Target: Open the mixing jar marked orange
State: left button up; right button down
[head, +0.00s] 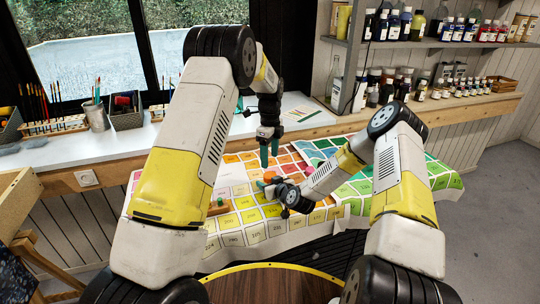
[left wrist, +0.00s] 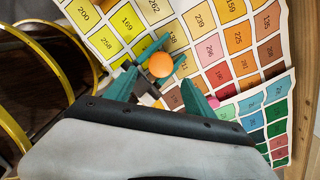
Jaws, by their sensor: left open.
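The mixing jar marked orange shows as a round orange top (left wrist: 161,64) in the left wrist view and as a small orange spot (head: 268,176) in the head view. My left gripper (head: 269,160) points down above it, open, its teal fingers apart on either side of the orange top in the left wrist view (left wrist: 158,82). My right gripper (head: 268,183) comes in low from the right. Its teal fingers lie along both sides of the jar and look closed on it. The jar's body is mostly hidden by the fingers.
A numbered colour chart (head: 250,233) covers the table under the grippers. A small wooden piece with a green part (head: 218,208) lies to the left. Brushes in a metal cup (head: 96,115) stand on the white sill. Paint bottles fill the shelves (head: 420,45) at the back right.

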aim_at(270, 175)
pick_arm(q)
jog(key=m, duration=0.8)
jog(key=shift+r+m, duration=0.1)
jog(key=shift+m, duration=0.3)
jog(key=shift+w+f, duration=0.1)
jog(key=shift+f, duration=3.9)
grip_shut()
jog(key=n, duration=0.4)
jog(key=shift+n, duration=0.4)
jog(key=n, duration=0.5)
